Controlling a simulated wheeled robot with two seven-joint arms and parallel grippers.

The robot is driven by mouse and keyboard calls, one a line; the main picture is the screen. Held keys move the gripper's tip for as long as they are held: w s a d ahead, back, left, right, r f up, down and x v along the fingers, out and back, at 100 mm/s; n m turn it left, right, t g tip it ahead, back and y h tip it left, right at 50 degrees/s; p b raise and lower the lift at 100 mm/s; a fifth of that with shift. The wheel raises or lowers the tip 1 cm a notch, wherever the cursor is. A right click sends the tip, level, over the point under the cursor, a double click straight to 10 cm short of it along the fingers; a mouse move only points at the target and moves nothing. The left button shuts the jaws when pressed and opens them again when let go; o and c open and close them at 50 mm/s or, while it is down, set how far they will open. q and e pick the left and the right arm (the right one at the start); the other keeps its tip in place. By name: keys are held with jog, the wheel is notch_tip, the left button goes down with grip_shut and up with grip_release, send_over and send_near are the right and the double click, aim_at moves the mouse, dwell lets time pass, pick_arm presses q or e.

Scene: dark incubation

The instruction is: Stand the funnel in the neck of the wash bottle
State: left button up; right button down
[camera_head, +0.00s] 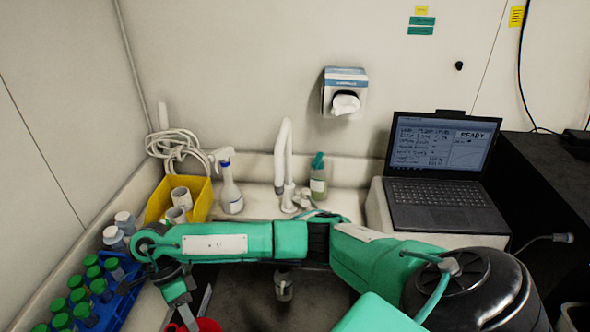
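A red round object (207,325), which may be the funnel, is cut off by the bottom edge at the lower left. An arm comes in from the lower right and reaches across to the left; I take it as my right arm. Its gripper (195,312) points down at the red object; I cannot tell whether it touches or holds it. A small clear bottle (284,287) stands in the dark basin, its top partly hidden by the arm. A bottle with green liquid and a teal top (318,183) stands at the back. Which one is the wash bottle is unclear. My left gripper is not in view.
A blue rack (125,288) of green-capped tubes is at the left. A yellow bin (203,200) with white rolls, a spray bottle (229,190) and a white tap (283,155) stand behind the arm. A laptop (440,190) sits at the right. The dark basin floor (245,300) is mostly clear.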

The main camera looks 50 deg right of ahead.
jog(key=d+f+m+t+p, duration=0.1)
jog(key=d+m+t+p, duration=0.4)
jog(key=d+m, duration=1.15)
jog(key=d+f+m+t+p, duration=0.1)
jog(key=d+f+m+t, duration=0.1)
jog(key=d+m+t, duration=1.1)
jog(key=d+f+m+g+b, duration=0.3)
jog(key=f+m+b, duration=0.1)
jog(key=f+b, duration=0.3)
jog(key=shift+s+f+g+h, duration=0.15)
jog(key=shift+f+g+h, duration=0.15)
jog(key=shift+f, duration=0.8)
jog(key=shift+d, duration=0.1)
jog(key=c, duration=1.2)
grip_release()
jog(key=shift+o, duration=0.2)
